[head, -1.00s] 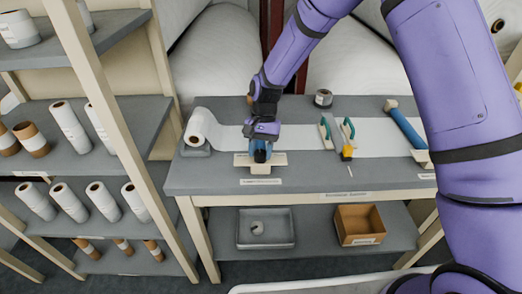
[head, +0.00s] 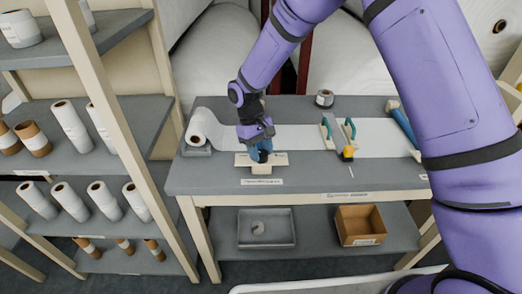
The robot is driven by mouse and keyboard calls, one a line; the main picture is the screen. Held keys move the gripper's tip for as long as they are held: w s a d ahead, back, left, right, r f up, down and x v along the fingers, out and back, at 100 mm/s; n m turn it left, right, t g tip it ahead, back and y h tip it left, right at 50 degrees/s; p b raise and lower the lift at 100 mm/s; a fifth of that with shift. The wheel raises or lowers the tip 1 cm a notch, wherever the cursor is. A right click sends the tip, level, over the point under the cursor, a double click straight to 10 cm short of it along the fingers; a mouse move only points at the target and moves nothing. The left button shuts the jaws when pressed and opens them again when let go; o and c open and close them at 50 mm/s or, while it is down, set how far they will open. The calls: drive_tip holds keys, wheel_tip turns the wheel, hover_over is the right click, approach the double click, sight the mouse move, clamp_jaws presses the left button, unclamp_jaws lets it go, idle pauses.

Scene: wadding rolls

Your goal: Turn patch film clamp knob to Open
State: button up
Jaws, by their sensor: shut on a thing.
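The clamp knob (head: 262,153) is a small blue piece on a cream base (head: 262,168) at the front left of the grey table. My gripper (head: 259,144) reaches down from above and is shut on the knob. My fingers hide part of it, and its exact angle cannot be told. A label (head: 262,182) lies in front of the base, too small to read. White film (head: 300,138) runs from a roll (head: 203,128) at the left across the table behind the clamp.
A blue roller (head: 404,125) lies at the far right. A grey tray (head: 267,241) and brown box (head: 360,226) are on the lower shelf. A rack stands left.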

drive_tip(key=shift+n, duration=0.7)
drive_tip(key=o, duration=0.9)
drive_tip(key=shift+h, duration=0.3)
drive_tip(key=v, duration=1.1)
drive_tip(key=shift+s, duration=0.2)
